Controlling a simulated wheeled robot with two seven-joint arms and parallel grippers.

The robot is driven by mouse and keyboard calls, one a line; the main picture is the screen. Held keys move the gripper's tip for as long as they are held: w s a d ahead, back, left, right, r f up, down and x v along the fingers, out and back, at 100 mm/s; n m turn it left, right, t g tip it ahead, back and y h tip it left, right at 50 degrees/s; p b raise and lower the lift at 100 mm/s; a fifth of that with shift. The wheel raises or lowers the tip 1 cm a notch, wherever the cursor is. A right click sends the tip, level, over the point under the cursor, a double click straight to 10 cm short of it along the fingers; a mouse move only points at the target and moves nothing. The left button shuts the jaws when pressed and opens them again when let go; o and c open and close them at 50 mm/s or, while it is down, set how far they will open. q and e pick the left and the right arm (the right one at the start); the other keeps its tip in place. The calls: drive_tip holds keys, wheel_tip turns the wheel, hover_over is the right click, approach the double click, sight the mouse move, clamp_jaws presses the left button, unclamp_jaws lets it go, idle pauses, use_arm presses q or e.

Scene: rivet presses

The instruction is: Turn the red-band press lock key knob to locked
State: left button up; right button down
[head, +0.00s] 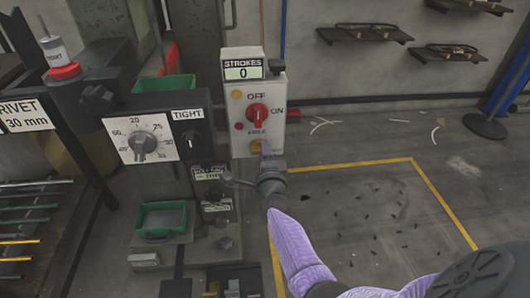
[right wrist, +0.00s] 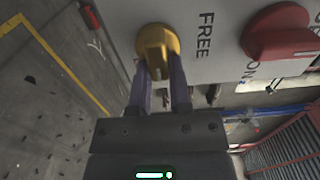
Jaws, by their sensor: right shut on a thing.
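The red-band press (head: 65,71) stands at the left, with a red ring under its labelled top cylinder. A pale control panel (head: 239,138) carries a red switch (head: 258,116) and, below the printed word FREE, a yellow lock key knob (head: 260,145). In the right wrist view the knob (right wrist: 157,42) sits beside FREE, its ridge running roughly up and down the picture. My right gripper (head: 262,156) is shut on the yellow knob, a finger on each side. The right wrist view also shows the gripper (right wrist: 161,75) around it. A LOCKED mark is not legible. My left gripper is out of view.
A strokes counter (head: 243,69) reading 0 tops the panel. A black dial box (head: 160,130) marked TIGHT stands left of it. A green bin (head: 162,219) is lower down. Floor inside the yellow line (head: 350,164) at right is open, with small debris.

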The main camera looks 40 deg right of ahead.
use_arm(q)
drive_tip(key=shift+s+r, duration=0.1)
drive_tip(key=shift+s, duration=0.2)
use_arm(e)
drive_tip(key=shift+f, duration=0.1)
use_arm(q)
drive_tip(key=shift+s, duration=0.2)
use_arm(e)
drive_tip(key=c, duration=0.6)
unclamp_jaws()
drive_tip(key=shift+o, duration=0.2)
use_arm(q)
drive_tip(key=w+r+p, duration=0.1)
drive_tip(key=p, duration=0.1)
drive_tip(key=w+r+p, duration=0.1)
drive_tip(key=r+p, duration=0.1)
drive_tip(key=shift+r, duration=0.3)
use_arm(e)
drive_tip(key=v, duration=1)
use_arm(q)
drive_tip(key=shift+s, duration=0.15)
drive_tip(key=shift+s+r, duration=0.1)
